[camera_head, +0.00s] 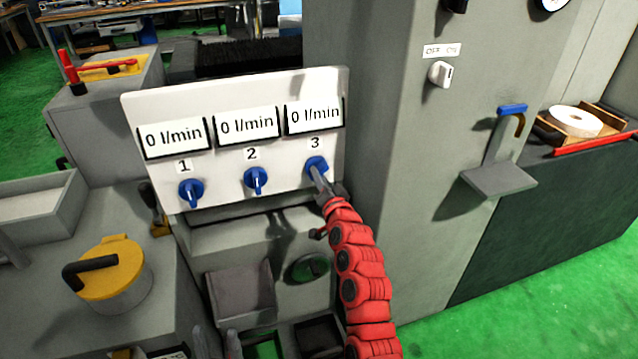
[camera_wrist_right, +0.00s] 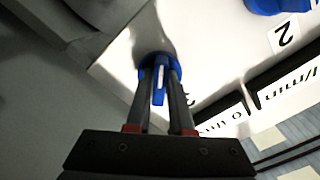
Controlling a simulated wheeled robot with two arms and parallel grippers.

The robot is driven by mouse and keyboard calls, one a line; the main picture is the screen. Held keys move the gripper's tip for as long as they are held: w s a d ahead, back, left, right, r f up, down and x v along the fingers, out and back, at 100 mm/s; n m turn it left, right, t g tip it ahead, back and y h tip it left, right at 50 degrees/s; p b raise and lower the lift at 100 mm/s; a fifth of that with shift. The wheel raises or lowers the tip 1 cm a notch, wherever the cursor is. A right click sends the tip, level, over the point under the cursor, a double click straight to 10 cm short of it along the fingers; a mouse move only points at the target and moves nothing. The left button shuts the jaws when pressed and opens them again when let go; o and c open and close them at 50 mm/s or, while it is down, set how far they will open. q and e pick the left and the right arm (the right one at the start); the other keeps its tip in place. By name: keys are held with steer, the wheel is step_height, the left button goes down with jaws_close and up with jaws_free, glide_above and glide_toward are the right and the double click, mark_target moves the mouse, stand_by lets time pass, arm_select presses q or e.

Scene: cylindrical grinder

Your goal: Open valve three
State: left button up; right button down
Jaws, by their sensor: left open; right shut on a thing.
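Valve three (camera_head: 316,164) is a blue round knob under the label 3 on the white panel (camera_head: 225,190), and its display (camera_head: 314,116) reads 0 l/min. My right gripper (camera_head: 320,178) reaches it from below, with its red arm coming up from the bottom. In the right wrist view, the two fingers of my right gripper (camera_wrist_right: 161,85) are shut on either side of the grip of the blue knob (camera_wrist_right: 147,72), whose white pointer shows between them. My left gripper (camera_head: 215,344) shows only as grey fingertips at the bottom edge, apart and empty.
Valve one (camera_head: 190,192) and valve two (camera_head: 256,180) sit left of valve three, both displays reading 0 l/min. A grey cabinet wall (camera_head: 385,180) with an OFF/ON switch (camera_head: 440,73) stands close on the right. A yellow-lidded pot (camera_head: 108,275) stands at the lower left.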

steer(key=shift+d+f+n+b, duration=0.1)
steer(key=shift+f+n+b, duration=0.05)
steer(key=shift+n+b, duration=1.65)
steer(key=shift+d+f+n+b, duration=0.1)
steer(key=shift+n+b, duration=1.3)
steer(key=shift+n, duration=0.7)
steer(key=c, duration=0.8)
jaws_free()
steer(key=shift+r, duration=0.1)
steer(key=v, duration=1.7)
steer(key=shift+s+p, duration=0.15)
steer(key=shift+p, duration=0.2)
